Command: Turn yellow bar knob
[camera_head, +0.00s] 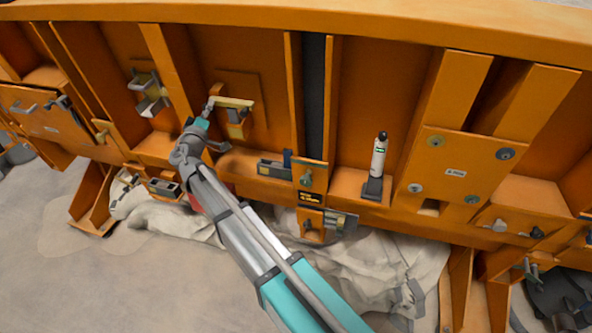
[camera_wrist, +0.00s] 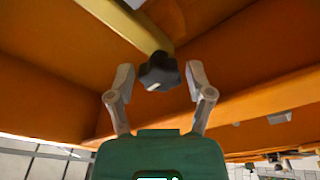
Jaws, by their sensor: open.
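The yellow bar knob (camera_head: 236,103) stands out from a raised square orange plate on the orange panel, left of centre in the head view. In the wrist view its pale yellow bar (camera_wrist: 118,24) runs up and left from a dark faceted end piece (camera_wrist: 160,74). My gripper (camera_wrist: 160,70) is open, with one finger on each side of this dark piece. Gaps show on both sides, so neither finger seems to touch it. In the head view my gripper (camera_head: 209,106) is at the bar's left end and partly hides it.
A square clamp-like fitting (camera_head: 150,95) is to the left. A small grey tray-like fitting (camera_head: 272,168) lies below right. A white cylinder (camera_head: 379,158) stands on a ledge further right. Orange ribs divide the panel; pale rock and sand lie below.

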